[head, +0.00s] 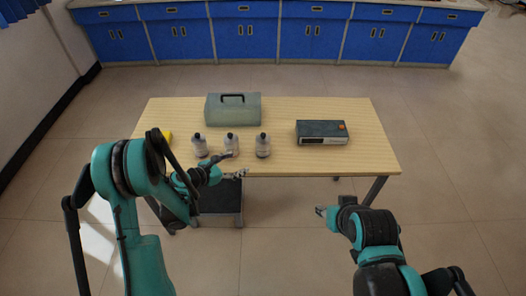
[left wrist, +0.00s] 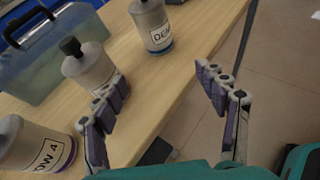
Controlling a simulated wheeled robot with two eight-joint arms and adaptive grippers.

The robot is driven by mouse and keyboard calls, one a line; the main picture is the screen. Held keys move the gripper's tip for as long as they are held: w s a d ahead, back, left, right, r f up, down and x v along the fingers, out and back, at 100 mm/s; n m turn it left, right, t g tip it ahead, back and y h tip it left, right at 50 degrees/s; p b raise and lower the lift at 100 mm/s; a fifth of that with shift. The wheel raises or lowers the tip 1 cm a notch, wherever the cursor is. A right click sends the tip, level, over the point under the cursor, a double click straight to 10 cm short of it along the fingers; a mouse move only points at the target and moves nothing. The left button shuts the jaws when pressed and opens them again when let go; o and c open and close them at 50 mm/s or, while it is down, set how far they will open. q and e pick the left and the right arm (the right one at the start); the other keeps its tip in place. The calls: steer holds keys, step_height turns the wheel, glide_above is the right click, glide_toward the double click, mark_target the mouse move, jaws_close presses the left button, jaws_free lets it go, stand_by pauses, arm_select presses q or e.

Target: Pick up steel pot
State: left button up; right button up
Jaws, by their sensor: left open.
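No steel pot can be made out in either view. Three grey bottles with dark caps stand upright near the table's front edge: a left bottle (head: 200,147), a middle bottle (head: 231,142) and a right bottle (head: 263,148). My left gripper (head: 234,166) is open and empty at the front edge, close to the middle bottle. In the left wrist view its spread fingers (left wrist: 160,78) have only table edge and floor between them; the middle bottle (left wrist: 88,65) is just beyond the left finger. My right gripper (head: 321,211) hangs in front of the table, its jaws too small to judge.
The wooden table (head: 320,165) holds a grey-green toolbox (head: 232,112) at the back and a dark box-shaped device (head: 322,132) at right. A yellow item (head: 167,136) is partly hidden by my left arm. A dark-topped step (head: 218,198) stands below. Blue cabinets (head: 245,40) line the wall.

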mark_target(258, 150)
arm_select(q)
steer(key=shift+w+d+f+n, duration=0.25)
steer(key=shift+f+n, duration=0.15)
steer(key=shift+f, duration=0.15)
steer(key=shift+w+d+p, duration=0.45)
steer(key=shift+w+d, duration=0.65)
steer(key=shift+d, duration=0.1)
steer(key=w+d+b, duration=0.1)
steer(key=w+d, duration=0.2)
steer(key=w, duration=0.1)
steer(key=shift+d, duration=0.35)
steer(key=b+x, duration=0.1)
steer(key=x, duration=0.1)
steer(key=r+b+x, duration=0.1)
steer(key=x, duration=0.2)
steer(key=shift+w+d+f, duration=0.1)
steer(key=shift+w+d, duration=0.25)
steer(key=c, duration=1.5)
